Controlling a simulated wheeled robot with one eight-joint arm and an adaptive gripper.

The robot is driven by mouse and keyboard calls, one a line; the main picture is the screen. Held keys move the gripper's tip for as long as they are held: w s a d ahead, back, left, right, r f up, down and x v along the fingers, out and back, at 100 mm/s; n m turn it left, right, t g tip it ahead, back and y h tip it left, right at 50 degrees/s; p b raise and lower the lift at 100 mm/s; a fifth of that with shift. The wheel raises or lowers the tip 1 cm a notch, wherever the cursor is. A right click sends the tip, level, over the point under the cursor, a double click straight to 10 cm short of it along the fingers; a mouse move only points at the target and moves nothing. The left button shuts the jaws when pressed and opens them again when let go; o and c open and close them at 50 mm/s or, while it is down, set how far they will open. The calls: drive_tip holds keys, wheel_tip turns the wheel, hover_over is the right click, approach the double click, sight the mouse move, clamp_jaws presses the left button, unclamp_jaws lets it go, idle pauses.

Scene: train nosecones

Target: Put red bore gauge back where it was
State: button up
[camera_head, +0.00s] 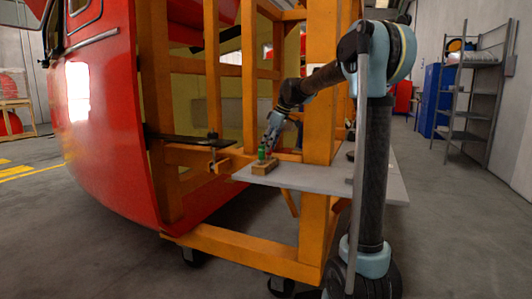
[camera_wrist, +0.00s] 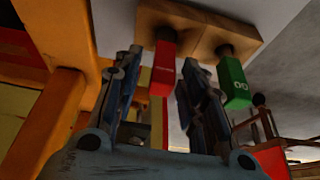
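The red bore gauge (camera_wrist: 163,70) stands in a wooden block (camera_wrist: 199,27), its dark upper part at the block. The block (camera_head: 265,168) rests on a grey shelf in the head view, where the red gauge is small and partly hidden. My gripper (camera_wrist: 165,62) has its two fingers spread, one on each side of the red gauge, with a visible gap on the left finger's side. In the head view my gripper (camera_head: 269,142) reaches down at the block from the upper right. A green gauge (camera_wrist: 233,83) stands beside the red one in the block.
The grey shelf (camera_head: 310,177) has free room right of the block. Orange frame posts (camera_head: 319,85) stand close to my arm. A black flat bar (camera_head: 190,141) lies left of the shelf, near the red nosecone (camera_head: 110,120). Shelving (camera_head: 470,95) stands far right.

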drive_tip(key=v, duration=0.8)
drive_tip(key=shift+r, duration=0.25)
drive_tip(key=shift+s, duration=0.1)
